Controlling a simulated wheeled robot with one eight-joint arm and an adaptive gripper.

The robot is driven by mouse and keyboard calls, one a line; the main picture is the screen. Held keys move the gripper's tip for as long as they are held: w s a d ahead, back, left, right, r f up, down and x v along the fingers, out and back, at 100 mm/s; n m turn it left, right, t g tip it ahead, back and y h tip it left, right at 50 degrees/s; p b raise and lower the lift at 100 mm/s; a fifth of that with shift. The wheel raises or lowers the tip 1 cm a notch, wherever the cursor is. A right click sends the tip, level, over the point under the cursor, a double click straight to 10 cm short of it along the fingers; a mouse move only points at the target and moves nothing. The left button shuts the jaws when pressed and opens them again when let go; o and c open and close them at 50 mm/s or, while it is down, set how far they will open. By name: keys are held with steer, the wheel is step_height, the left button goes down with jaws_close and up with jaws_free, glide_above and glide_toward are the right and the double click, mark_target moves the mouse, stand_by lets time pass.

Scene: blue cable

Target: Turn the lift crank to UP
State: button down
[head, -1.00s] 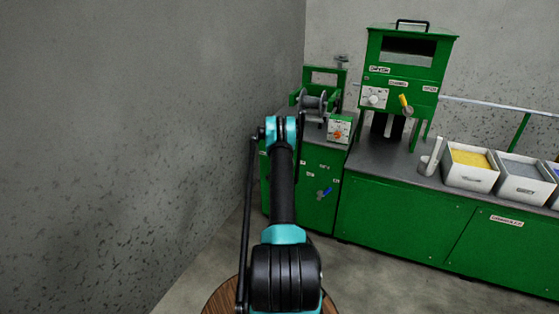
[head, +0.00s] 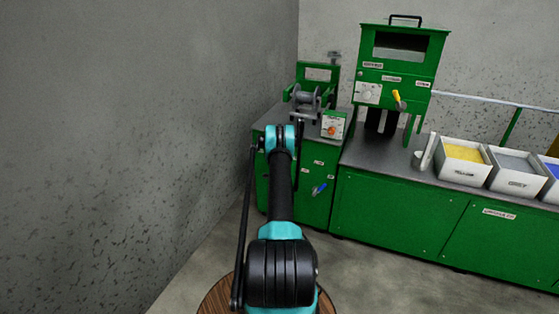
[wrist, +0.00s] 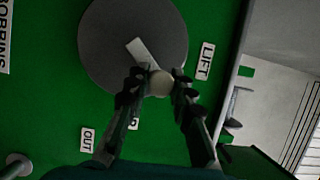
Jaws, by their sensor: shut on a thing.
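The lift crank shows in the wrist view as a dark grey disc (wrist: 125,40) with a pale bar (wrist: 139,50) and a round light knob (wrist: 161,83). A LIFT label (wrist: 205,61) is beside it on the green panel. My gripper (wrist: 160,80) is shut on the knob, one finger on each side. I cannot read an UP mark. In the head view my arm hides the gripper and crank.
A green cabinet (head: 310,210) with a blue-handled lever (head: 319,188) stands beyond my arm. A reel (head: 306,98) sits on its top. A tall green machine (head: 400,70) and white bins (head: 461,161) stand to the right. A grey wall (head: 150,120) is on the left.

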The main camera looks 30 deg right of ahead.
steer(key=shift+f, duration=0.1)
steer(key=c, duration=1.3)
jaws_free()
steer(key=o, duration=0.6)
step_height(320, 180, up, 8)
steer(key=shift+f, duration=0.15)
steer(key=shift+c, duration=0.2)
steer(key=shift+s+r, duration=0.1)
steer(key=shift+r, duration=0.65)
steer(key=c, duration=0.6)
steer(key=shift+o, duration=0.2)
steer(key=shift+r, duration=0.5)
steer(key=shift+c, duration=0.3)
